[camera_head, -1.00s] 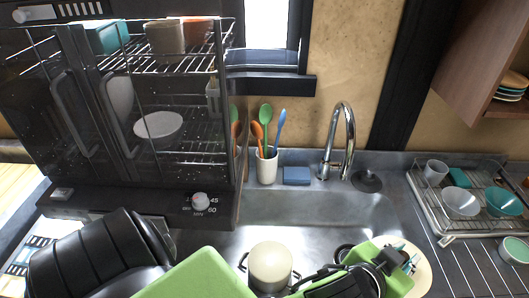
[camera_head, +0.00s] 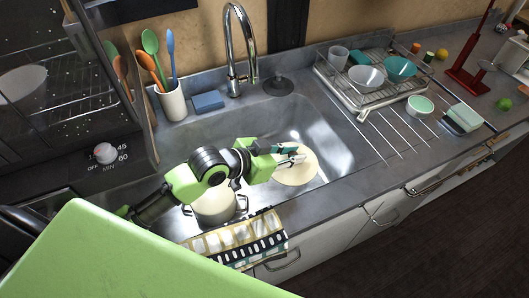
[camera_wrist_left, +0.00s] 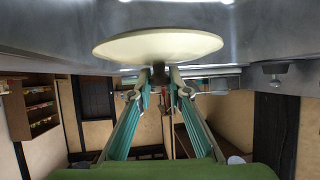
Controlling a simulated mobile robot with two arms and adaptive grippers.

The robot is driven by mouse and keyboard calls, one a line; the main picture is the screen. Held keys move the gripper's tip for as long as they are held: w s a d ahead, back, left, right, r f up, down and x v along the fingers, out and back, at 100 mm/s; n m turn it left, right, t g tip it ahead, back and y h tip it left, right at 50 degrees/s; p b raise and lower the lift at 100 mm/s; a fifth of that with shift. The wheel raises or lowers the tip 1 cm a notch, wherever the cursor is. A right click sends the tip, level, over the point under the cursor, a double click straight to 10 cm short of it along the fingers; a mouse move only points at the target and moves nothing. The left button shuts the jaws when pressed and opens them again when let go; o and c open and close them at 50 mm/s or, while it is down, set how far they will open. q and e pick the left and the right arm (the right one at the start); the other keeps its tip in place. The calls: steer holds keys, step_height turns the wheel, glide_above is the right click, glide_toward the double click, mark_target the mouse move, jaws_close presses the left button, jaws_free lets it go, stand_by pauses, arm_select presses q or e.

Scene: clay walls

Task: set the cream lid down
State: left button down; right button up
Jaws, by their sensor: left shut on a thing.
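The cream lid (camera_head: 297,172) is a round disc over the right front part of the sink (camera_head: 330,150). My left gripper (camera_head: 298,155) reaches in from the left and is shut on the lid's knob. In the left wrist view the lid (camera_wrist_left: 158,44) lies just beyond the fingertips (camera_wrist_left: 159,76), its dark knob between them. I cannot tell whether the lid touches the surface below. The cream pot (camera_head: 214,207) stands left of the lid, partly hidden by my left arm. My right gripper is not in view.
A patterned towel (camera_head: 235,240) lies at the front edge. The tap (camera_head: 238,50), a blue sponge (camera_head: 208,101) and a utensil cup (camera_head: 172,103) stand behind the sink. A dish rack (camera_head: 362,85) is to the right. The ribbed drainboard (camera_head: 385,135) has free room.

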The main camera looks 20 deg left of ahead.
arm_select(q)
step_height(320, 180, down, 10)
steer(key=shift+r+b, duration=0.15)
steer(key=shift+b, duration=0.25)
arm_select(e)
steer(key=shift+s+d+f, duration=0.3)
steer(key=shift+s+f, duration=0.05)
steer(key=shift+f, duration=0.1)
arm_select(q)
steer(key=shift+f+b, duration=0.35)
steer(key=shift+f, duration=0.25)
steer(key=c, duration=1.9)
jaws_free()
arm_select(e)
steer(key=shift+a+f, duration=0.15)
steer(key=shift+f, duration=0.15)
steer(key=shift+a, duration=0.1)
